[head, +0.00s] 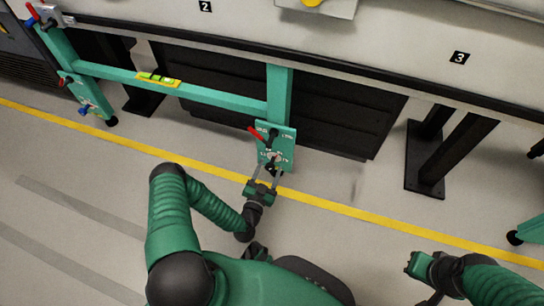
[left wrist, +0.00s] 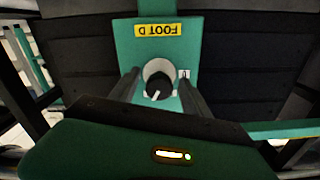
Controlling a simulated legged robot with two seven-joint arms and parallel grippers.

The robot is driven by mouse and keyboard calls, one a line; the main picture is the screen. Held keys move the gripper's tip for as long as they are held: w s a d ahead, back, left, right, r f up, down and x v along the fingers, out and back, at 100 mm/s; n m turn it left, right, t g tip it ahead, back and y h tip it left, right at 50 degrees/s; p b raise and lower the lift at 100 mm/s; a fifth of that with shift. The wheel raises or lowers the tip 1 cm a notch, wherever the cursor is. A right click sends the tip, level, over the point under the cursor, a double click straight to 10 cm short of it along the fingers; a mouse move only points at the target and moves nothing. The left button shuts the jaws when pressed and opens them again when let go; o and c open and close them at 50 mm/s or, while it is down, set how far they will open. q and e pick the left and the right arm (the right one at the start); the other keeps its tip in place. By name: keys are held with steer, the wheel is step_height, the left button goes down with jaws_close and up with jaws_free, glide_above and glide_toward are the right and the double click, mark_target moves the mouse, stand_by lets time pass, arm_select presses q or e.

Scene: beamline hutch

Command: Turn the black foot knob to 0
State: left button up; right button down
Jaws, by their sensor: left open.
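The black foot knob (left wrist: 158,84) shows in the left wrist view on a pale round dial, on a green plate (left wrist: 185,55) with an upside-down yellow FOOT D label (left wrist: 159,29). A white pointer mark on the knob points down and slightly left in that view. My left gripper (head: 271,165) is open, its two dark fingers on either side of the knob; I cannot tell whether they touch it. The same plate (head: 288,151) shows small in the head view, the knob partly hidden. My right gripper (head: 418,266) is at the lower right, away from the plate.
A red lever (head: 257,134) sits on the upper part of the plate, close to my left gripper. A green frame with a level (head: 158,80) runs left to another foot plate (head: 90,95). Black posts (head: 450,155) stand right. Floor is clear around a yellow line (head: 350,211).

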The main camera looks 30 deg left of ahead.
arm_select(q)
steer(key=shift+w+r, duration=0.1)
steer(key=shift+w, duration=0.1)
steer(key=shift+r, duration=0.1)
steer(key=shift+c, duration=0.5)
jaws_close()
